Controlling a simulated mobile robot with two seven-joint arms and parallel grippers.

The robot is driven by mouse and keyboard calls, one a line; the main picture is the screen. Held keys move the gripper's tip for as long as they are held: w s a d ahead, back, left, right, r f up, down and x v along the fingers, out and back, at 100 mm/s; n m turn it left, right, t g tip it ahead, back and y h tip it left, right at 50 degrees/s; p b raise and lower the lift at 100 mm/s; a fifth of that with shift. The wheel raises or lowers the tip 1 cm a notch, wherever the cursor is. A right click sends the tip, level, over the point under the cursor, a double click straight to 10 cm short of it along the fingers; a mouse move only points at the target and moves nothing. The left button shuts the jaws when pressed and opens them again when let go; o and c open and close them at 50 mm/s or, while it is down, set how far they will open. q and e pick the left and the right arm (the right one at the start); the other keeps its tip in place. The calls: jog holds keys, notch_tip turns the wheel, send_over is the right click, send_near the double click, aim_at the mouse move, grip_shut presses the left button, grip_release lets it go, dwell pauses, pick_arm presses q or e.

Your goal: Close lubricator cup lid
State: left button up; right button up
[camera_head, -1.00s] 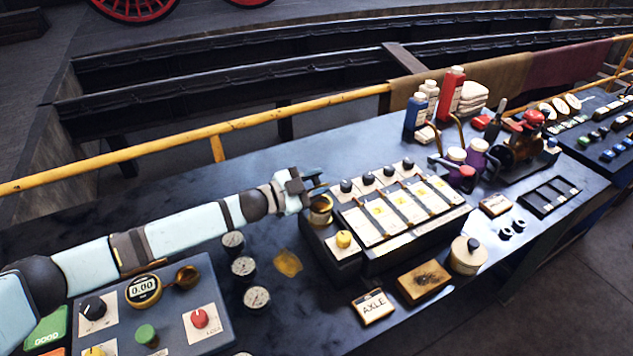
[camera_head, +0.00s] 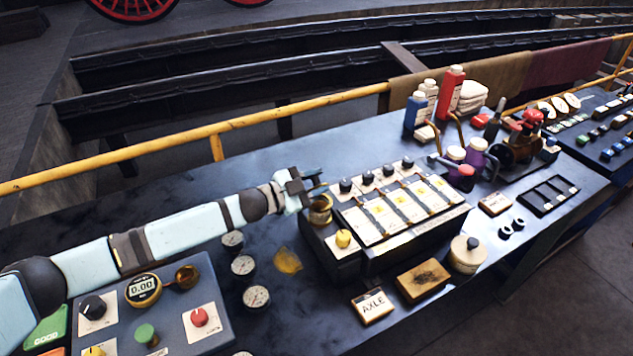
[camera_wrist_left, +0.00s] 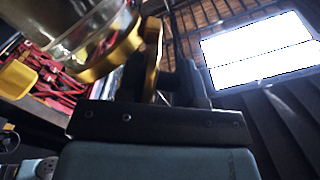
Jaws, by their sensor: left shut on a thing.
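The lubricator cup (camera_head: 321,211) is a small brass-rimmed cup at the left end of the lubricator box (camera_head: 345,255). In the left wrist view its clear body and brass rim (camera_wrist_left: 112,55) show large at the upper left. The brass lid (camera_wrist_left: 152,48) stands edge-on beside the rim, so the cup looks open. My left gripper (camera_head: 314,184) is just above and behind the cup. Its dark fingers (camera_wrist_left: 168,75) are shut on the lid. The lid is mostly hidden by the gripper in the head view. My right gripper is out of view.
A yellow knob (camera_head: 343,238) stands just in front of the cup. Several black knobs (camera_head: 367,178) line the box's back edge. Round gauges (camera_head: 243,265) and a yellow puddle (camera_head: 287,260) lie to the left. A yellow rail (camera_head: 270,119) runs behind the bench.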

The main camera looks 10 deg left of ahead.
pick_arm(q)
jog(key=shift+s+f, duration=0.1)
jog(key=shift+f, duration=0.1)
jog(key=o, duration=0.7)
jog(key=shift+o, duration=0.4)
jog(key=shift+r, duration=0.1)
jog(key=b+v, duration=0.1)
jog(key=v, duration=1.2)
jog(key=shift+s+a+b, duration=0.25)
jog(key=shift+a+b, duration=0.05)
jog(key=shift+b, duration=0.1)
